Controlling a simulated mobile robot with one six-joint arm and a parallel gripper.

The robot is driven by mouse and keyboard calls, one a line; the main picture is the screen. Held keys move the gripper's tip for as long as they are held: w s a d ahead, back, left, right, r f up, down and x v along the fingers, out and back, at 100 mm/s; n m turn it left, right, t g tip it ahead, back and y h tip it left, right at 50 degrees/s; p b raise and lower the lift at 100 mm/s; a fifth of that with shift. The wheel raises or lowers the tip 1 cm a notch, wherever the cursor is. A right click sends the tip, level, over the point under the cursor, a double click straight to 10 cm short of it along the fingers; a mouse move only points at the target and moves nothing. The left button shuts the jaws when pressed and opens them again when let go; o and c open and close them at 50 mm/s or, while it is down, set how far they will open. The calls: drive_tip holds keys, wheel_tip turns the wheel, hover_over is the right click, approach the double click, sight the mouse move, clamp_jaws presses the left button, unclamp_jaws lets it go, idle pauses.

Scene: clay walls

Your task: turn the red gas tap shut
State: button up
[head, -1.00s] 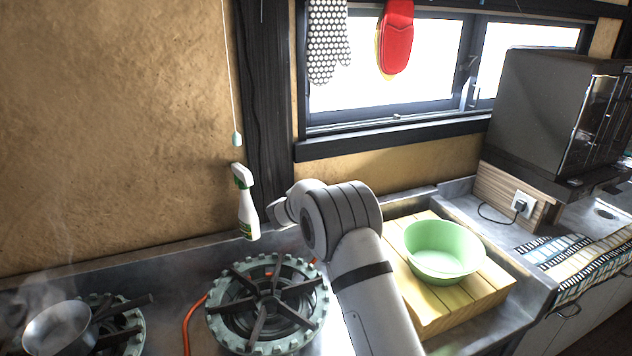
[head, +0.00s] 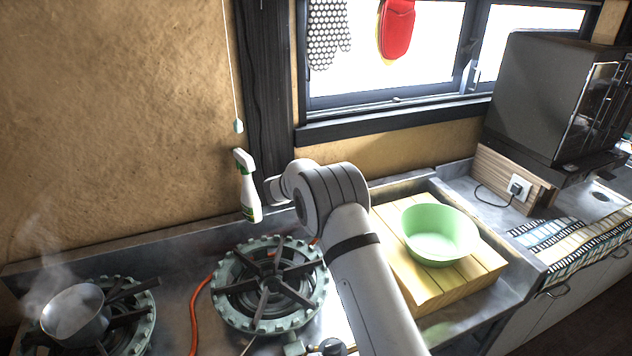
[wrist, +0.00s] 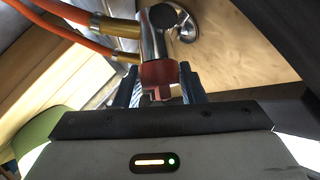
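The red gas tap (wrist: 160,73) shows in the wrist view at the end of a shiny metal pipe fitting (wrist: 156,40). Its red part lies between the two dark fingers of my gripper (wrist: 161,88), with a narrower red piece pointing toward the gripper body. The fingers stand apart on either side of it, and I see no clear contact. In the head view my arm hides the gripper and the tap.
Orange hoses (wrist: 70,12) run to the fitting in the wrist view. In the head view, a steaming pan (head: 75,314) sits on the left burner, beside an empty burner (head: 268,287). A spray bottle (head: 247,187) and a green basin (head: 438,234) flank my arm.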

drive_tip(key=o, duration=0.4)
drive_tip(key=shift+c, duration=0.2)
drive_tip(key=b+v, duration=0.1)
drive_tip(key=v, duration=0.6)
drive_tip(key=shift+s+a+b, duration=0.25)
drive_tip(key=shift+s+b, duration=0.05)
drive_tip(key=shift+s, duration=0.05)
drive_tip(key=shift+r, duration=0.1)
